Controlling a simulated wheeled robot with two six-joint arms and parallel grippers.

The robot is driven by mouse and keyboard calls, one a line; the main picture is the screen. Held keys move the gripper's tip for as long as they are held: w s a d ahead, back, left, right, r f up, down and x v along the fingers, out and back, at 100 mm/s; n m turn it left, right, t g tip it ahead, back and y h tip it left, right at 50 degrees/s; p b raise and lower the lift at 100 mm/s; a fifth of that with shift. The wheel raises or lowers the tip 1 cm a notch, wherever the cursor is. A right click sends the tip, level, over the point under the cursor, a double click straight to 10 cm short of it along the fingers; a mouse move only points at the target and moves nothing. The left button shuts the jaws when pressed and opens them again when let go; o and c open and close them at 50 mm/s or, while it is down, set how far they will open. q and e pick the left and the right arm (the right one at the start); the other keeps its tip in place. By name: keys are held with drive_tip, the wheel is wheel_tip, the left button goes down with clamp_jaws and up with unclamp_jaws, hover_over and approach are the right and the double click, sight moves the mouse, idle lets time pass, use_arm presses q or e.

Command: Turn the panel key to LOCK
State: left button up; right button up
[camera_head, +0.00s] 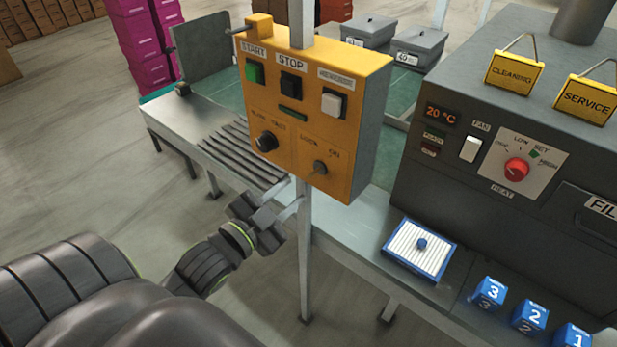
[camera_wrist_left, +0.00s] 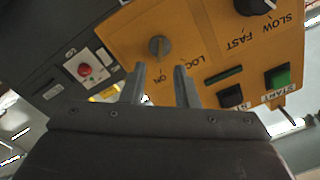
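The yellow control panel (camera_head: 342,100) stands on a post in the head view and fills the top of the left wrist view (camera_wrist_left: 190,25). Its small grey panel key (camera_head: 320,168) is at the lower right, near LOCK and ON labels. In the left wrist view the key (camera_wrist_left: 159,47) shows as a round grey knob; which label it points to I cannot tell. My left gripper (camera_head: 296,197) is below and left of the key. Its two fingers (camera_wrist_left: 160,72) are apart with nothing between them, just short of the key. My right gripper is not in view.
The panel also carries a black speed knob (camera_head: 266,141), a green START button (camera_head: 254,73), a black STOP button (camera_head: 291,85) and a white button (camera_head: 333,103). A dark heater machine (camera_head: 480,215) stands at right. A blue-edged tray (camera_head: 398,262) lies below it.

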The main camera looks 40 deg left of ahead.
sight(310, 177)
use_arm(q)
drive_tip(key=w, duration=0.6)
drive_tip(key=shift+w+d+p, duration=0.3)
drive_tip(key=shift+p, duration=0.1)
clamp_jaws()
